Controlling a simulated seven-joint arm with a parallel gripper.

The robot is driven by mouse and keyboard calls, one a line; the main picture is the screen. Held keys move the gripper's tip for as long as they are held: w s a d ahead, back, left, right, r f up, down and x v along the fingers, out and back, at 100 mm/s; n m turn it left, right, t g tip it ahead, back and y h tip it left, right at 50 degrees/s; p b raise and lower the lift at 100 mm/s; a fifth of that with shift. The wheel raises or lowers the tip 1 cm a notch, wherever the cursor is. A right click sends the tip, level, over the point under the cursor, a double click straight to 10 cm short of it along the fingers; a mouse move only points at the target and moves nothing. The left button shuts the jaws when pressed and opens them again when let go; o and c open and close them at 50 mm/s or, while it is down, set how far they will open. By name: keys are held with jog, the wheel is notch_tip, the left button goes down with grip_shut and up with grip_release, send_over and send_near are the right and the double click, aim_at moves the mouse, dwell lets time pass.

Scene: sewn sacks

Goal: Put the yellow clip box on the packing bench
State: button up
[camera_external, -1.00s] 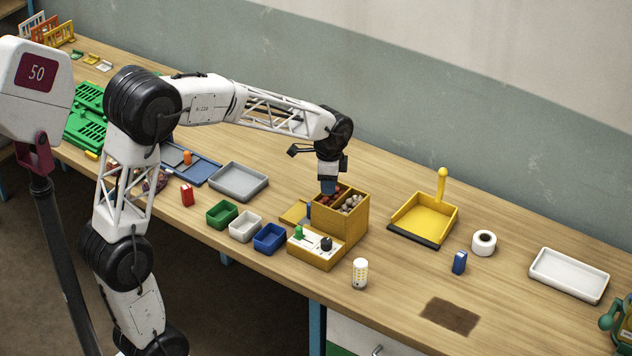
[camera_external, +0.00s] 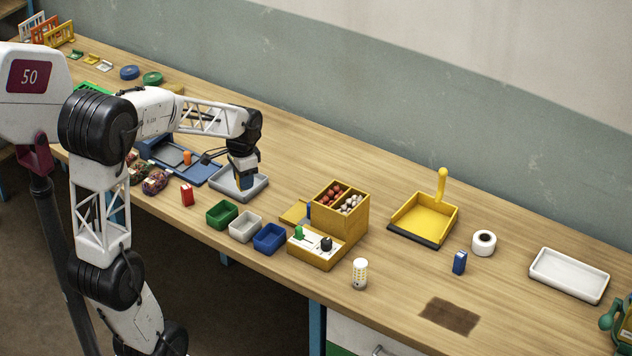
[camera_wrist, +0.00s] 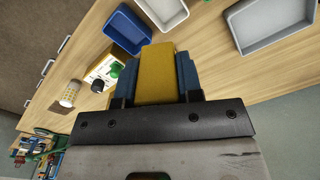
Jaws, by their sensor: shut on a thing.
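My gripper (camera_external: 243,182) is shut on the yellow clip box (camera_wrist: 157,72). In the wrist view the box is a plain yellow block pinched between two blue fingers (camera_wrist: 157,85); its far end is hidden. I cannot tell whether the box touches the tray. The long wooden bench (camera_external: 310,150) carries everything here.
Green (camera_external: 221,214), white (camera_external: 245,226) and blue (camera_external: 269,238) bins stand nearby. A yellow divided box (camera_external: 342,222) holds red and pale pieces. Bare wood lies behind the grey tray.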

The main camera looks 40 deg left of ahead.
jog(key=s+a+f+n, duration=0.1)
jog(key=s+a+n, duration=0.4)
jog(key=s+a, duration=0.65)
notch_tip(320, 180, down, 10)
jog(key=s+d, duration=0.1)
jog(key=s, duration=0.2)
jog(key=shift+d+f+n, duration=0.15)
jog(key=shift+d+n, duration=0.05)
jog(key=shift+n, duration=0.2)
jog(key=shift+w, duration=0.15)
send_over(203, 210)
jog(key=shift+f, duration=0.75)
jog(key=shift+f, duration=1.75)
jog(key=shift+f, duration=0.1)
